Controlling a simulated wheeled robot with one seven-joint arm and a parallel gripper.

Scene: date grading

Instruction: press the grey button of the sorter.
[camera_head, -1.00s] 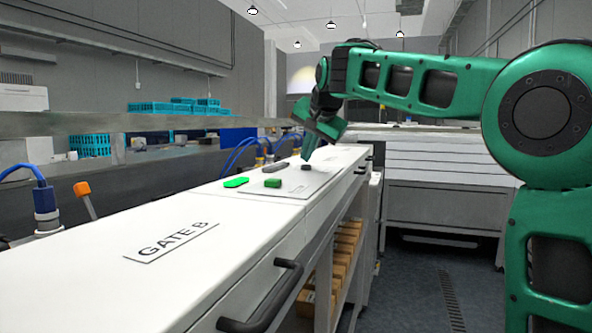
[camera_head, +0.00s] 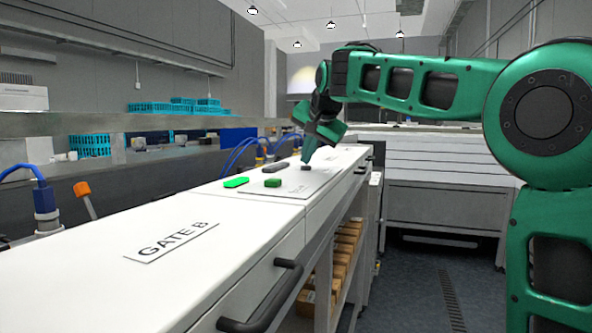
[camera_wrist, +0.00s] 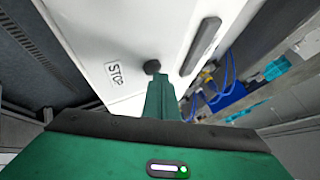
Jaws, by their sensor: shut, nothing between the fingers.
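The sorter's white top (camera_head: 190,210) runs along the left. The small dark grey button (camera_head: 306,168) stands on a plate at its far end. In the wrist view the grey button (camera_wrist: 152,66) is a dark, many-sided knob beside a STOP label (camera_wrist: 115,74). My gripper (camera_head: 307,159) is shut and empty, pointing down just over the grey button. In the wrist view the tips of my gripper (camera_wrist: 161,78) are right beside the knob's lower edge. I cannot tell whether they touch it.
Blue hoses (camera_head: 238,153) run behind the sorter.

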